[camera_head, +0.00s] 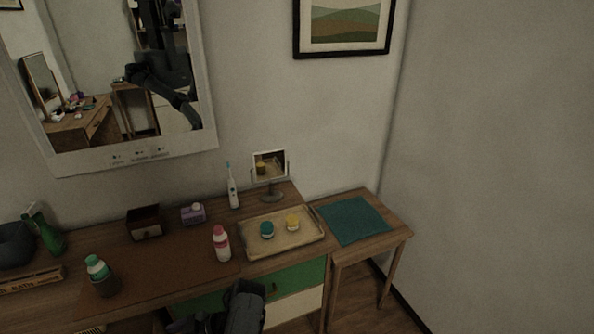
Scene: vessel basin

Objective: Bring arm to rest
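A dark part of one of my arms shows at the bottom edge, in front of the green drawer (304,276) of the wooden vanity table (215,276). I cannot tell which arm it is. No gripper fingertips can be made out, and I see nothing held. The large wall mirror (203,80) reflects dark parts of my body.
On the table stand a pink-and-white bottle (221,243), a green-capped bottle in a dark cup (98,270), a toothbrush (233,187), a small mirror (270,171) and a tray (258,250) with two jars. A side table (396,238) carries a teal cloth (352,221).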

